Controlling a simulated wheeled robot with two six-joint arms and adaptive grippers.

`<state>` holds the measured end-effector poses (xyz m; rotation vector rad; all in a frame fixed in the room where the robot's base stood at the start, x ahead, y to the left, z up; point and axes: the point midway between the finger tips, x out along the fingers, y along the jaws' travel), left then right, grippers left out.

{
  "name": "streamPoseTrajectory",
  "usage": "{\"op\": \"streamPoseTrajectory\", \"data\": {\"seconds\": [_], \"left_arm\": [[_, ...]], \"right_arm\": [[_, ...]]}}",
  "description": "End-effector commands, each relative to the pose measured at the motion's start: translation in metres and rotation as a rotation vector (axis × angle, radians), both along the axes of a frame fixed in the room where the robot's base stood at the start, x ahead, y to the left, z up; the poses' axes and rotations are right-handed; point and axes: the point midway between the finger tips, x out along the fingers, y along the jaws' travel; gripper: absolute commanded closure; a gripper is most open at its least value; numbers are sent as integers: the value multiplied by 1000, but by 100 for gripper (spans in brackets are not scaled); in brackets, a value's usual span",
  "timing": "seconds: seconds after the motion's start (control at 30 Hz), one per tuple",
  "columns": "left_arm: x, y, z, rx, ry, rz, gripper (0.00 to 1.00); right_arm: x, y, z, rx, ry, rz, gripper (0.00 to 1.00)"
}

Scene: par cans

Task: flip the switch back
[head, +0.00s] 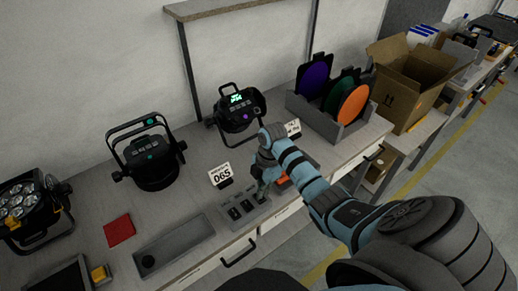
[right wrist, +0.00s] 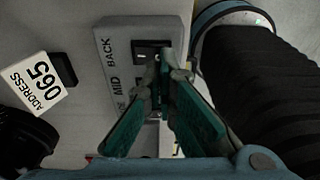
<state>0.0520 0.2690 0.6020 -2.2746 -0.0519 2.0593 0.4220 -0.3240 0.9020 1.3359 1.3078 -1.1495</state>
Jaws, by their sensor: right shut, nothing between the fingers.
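A grey switch box (head: 243,209) with several dark rocker switches sits near the front edge of the bench. In the right wrist view the box (right wrist: 113,35) carries the labels BACK and MID, with a third label partly hidden. The switch beside BACK (right wrist: 147,46) is dark and partly covered by my fingertips; I cannot tell which way it is tilted. My right gripper (head: 262,192) is shut and empty, its green fingers (right wrist: 163,75) pointing at the box by the BACK and MID switches. I cannot tell whether they touch. My left gripper is not in view.
An address card reading 065 (head: 220,174) stands behind the box. A lit par can (head: 238,110) and another par can (head: 148,155) stand further back. A rack of coloured filters (head: 327,111) and a cardboard box (head: 407,87) are at the right. A red cloth-like square (head: 118,230) lies left.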

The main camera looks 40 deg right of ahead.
Motion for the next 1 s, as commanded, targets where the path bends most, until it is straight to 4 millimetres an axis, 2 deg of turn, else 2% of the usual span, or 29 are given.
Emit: {"op": "streamPoseTrajectory", "data": {"seconds": [1.0], "left_arm": [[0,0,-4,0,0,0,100]], "right_arm": [[0,0,-7,0,0,0,100]]}}
